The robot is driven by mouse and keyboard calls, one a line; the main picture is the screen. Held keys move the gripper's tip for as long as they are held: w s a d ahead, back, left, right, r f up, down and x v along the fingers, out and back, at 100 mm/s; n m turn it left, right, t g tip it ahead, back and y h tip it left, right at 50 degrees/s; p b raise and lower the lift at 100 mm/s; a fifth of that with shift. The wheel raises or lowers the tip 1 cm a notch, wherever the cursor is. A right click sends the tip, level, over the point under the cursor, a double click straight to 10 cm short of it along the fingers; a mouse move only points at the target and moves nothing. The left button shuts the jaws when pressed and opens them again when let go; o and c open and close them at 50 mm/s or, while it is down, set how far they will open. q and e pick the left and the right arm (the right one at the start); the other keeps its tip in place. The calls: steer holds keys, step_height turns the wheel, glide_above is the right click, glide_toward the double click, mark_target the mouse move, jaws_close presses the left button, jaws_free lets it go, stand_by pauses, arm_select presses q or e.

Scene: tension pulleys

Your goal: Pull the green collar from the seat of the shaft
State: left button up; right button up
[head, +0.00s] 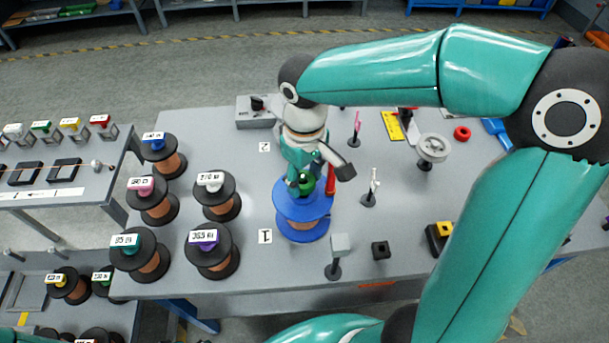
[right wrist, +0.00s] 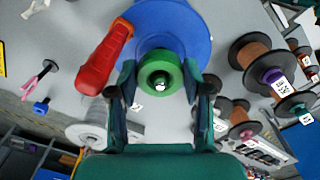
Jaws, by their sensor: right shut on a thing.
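The green collar (head: 307,185) sits around the shaft above the blue pulley (head: 303,225) near the middle of the table. In the right wrist view the collar (right wrist: 147,67) is a green ring, with the pale shaft end (right wrist: 161,86) in its opening. My right gripper (head: 304,182) points down from above and is shut on the collar, one finger on each side of it in the right wrist view (right wrist: 160,75). I cannot tell whether the collar still touches its seat. My left gripper is not in view.
A red handle (right wrist: 105,56) stands close beside the collar and right gripper. Several labelled spools (head: 208,250) stand left of the blue pulley. A grey-topped stand (head: 340,243), a black block (head: 380,250) and a white-tipped stand (head: 371,187) are to the right.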

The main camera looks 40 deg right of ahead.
steer(key=shift+r+p, duration=0.45)
steer(key=shift+r, duration=0.1)
stand_by(0.7)
steer(key=shift+r+p, duration=1.45)
steer(key=shift+r, duration=0.3)
steer(key=shift+r, duration=0.25)
steer(key=shift+p, duration=0.3)
steer(key=shift+r+p, duration=1.6)
steer(key=shift+r, duration=0.4)
